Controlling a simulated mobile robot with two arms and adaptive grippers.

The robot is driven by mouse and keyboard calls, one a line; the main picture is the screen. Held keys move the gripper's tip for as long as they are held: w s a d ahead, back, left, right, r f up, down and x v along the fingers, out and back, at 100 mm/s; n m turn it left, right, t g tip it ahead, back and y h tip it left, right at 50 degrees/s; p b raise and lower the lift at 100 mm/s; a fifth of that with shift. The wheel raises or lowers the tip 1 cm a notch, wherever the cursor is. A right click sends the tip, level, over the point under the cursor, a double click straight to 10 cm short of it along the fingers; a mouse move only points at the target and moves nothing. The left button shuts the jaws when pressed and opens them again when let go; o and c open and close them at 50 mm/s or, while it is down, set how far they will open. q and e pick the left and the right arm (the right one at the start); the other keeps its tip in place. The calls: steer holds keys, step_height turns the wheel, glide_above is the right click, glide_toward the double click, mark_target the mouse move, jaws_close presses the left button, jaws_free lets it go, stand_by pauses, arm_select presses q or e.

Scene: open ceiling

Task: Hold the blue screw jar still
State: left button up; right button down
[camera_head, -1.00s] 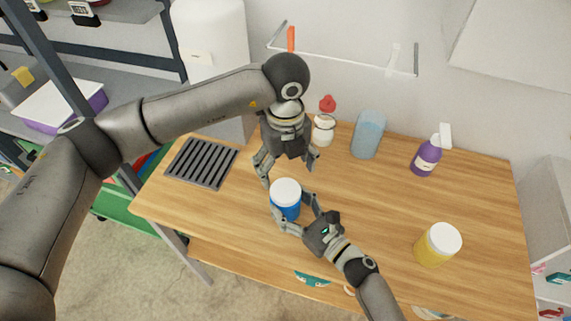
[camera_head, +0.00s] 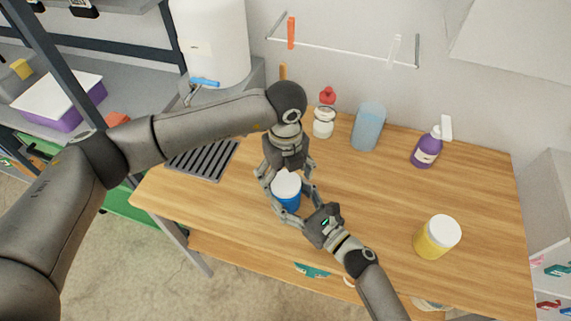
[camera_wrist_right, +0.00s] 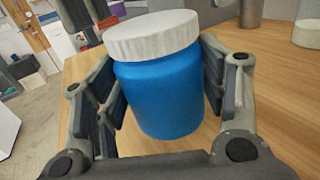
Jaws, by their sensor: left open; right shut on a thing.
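The blue jar (camera_head: 287,196) with a white screw lid (camera_head: 287,183) stands upright on the wooden table in the head view. The blue jar (camera_wrist_right: 160,92) fills the middle of the right wrist view. My right gripper (camera_head: 293,208) is shut on the jar's body from the front right, with one finger on each side. My left gripper (camera_head: 286,177) points down from above, open, with its fingers around the level of the lid. The head view does not show clearly whether they touch the lid.
A yellow jar (camera_head: 436,238) with a white lid stands at the table's right. A dark grate (camera_head: 203,160) lies at the left. The table's middle right is clear.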

arm_select(q)
steer(key=shift+f, duration=0.6)
